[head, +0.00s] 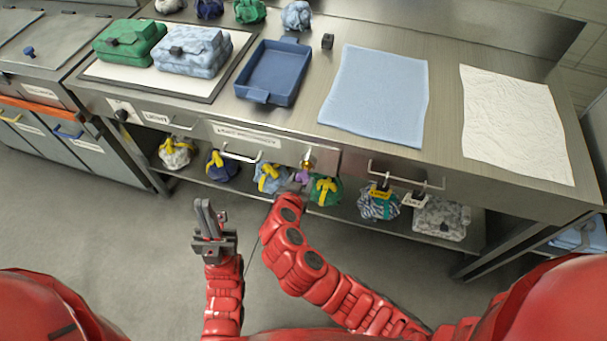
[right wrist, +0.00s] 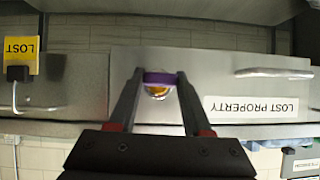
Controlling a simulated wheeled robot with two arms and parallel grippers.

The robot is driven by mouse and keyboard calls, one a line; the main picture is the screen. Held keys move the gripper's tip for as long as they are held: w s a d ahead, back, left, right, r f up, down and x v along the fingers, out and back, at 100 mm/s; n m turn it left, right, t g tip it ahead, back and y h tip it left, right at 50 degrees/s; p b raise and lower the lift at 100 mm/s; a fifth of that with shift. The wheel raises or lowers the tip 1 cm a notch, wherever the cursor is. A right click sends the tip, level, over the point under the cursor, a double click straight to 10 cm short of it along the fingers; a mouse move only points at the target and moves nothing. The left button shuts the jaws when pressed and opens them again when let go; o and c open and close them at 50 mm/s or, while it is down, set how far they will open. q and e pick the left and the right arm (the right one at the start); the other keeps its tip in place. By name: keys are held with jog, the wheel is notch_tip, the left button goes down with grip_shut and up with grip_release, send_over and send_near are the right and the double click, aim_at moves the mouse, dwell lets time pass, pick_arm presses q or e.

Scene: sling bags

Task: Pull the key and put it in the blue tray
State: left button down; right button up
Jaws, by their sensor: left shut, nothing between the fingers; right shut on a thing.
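The key's purple head (right wrist: 161,78) lies between my right gripper's fingertips, in front of a gold lock (right wrist: 156,91) on the steel drawer front. In the head view the key (head: 302,176) shows as a small purple patch beside my right gripper (head: 298,183), which is shut on it. The key's shaft is hidden, so I cannot tell how far it sits in the lock. The blue tray (head: 250,95) lies empty on the counter, above and left of the key. My left gripper (head: 206,204) is shut and empty, in front of the counter over the floor.
A light blue cloth (head: 375,95) and a white cloth (head: 515,120) lie right of the tray. Green (head: 130,42) and blue-grey (head: 193,50) bags sit on a white board at left. Several bundles fill the lower shelf. Drawer handles (head: 240,156) stick out near my arms.

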grip_shut()
jog(key=shift+s+a+b, duration=0.3)
jog(key=shift+s+b, duration=0.4)
jog(key=shift+s, duration=0.25)
jog(key=shift+s+a+b, duration=0.3)
jog(key=shift+s+b, duration=0.4)
jog(key=shift+s, duration=0.2)
jog(key=shift+s+a+b, duration=0.3)
jog(key=shift+s+b, duration=0.4)
jog(key=shift+s, duration=0.25)
jog(key=shift+s+a+b, duration=0.3)
jog(key=shift+s+b, duration=0.3)
jog(key=shift+s, duration=0.35)
jog(key=shift+s+a+b, duration=0.3)
jog(key=shift+s+b, duration=0.3)
jog(key=shift+s, duration=0.35)
